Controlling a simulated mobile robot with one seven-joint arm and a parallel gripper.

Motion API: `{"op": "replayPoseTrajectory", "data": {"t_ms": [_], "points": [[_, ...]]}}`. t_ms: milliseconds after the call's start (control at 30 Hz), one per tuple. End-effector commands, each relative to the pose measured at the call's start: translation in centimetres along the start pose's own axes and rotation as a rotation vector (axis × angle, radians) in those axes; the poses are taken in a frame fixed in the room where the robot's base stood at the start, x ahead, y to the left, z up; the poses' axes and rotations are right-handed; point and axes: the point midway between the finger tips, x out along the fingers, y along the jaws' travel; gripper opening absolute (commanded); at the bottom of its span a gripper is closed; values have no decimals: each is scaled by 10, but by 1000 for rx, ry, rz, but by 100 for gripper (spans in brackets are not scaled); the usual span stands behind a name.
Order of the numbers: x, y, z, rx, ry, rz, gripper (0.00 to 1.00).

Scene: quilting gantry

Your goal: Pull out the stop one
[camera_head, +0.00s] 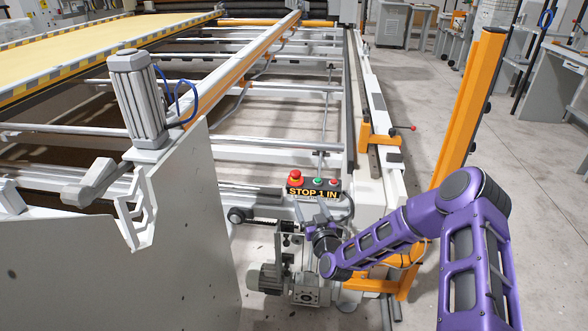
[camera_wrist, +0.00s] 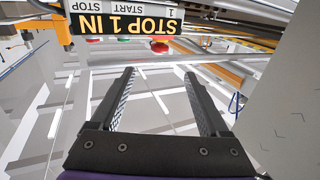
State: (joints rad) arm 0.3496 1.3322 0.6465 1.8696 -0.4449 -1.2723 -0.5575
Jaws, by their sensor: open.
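A small control box carries a dark label reading "STOP 1 IN" (camera_head: 313,192); in the wrist view the label (camera_wrist: 125,22) appears upside down. A red mushroom stop button (camera_head: 296,177) stands on the box's left end, with a green button (camera_head: 317,181) and a small red button (camera_head: 334,181) beside it. In the wrist view the red stop button (camera_wrist: 159,47) lies beyond and between the fingertips, apart from them. My gripper (camera_wrist: 158,73) is open and empty. In the head view it is small and partly hidden, just below the box.
A grey motor housing (camera_head: 137,98) and white panel (camera_head: 185,235) are at left. Machine rails run behind the box. A motor and gearbox (camera_head: 300,288) sit below it.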

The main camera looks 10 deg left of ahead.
Motion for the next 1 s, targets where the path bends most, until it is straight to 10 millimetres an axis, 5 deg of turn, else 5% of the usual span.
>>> {"op": "replayPoseTrajectory", "data": {"t_ms": [600, 1000], "points": [[119, 0, 1, 0, 2, 1, 79], [159, 0, 0, 0, 1, 0, 79]]}}
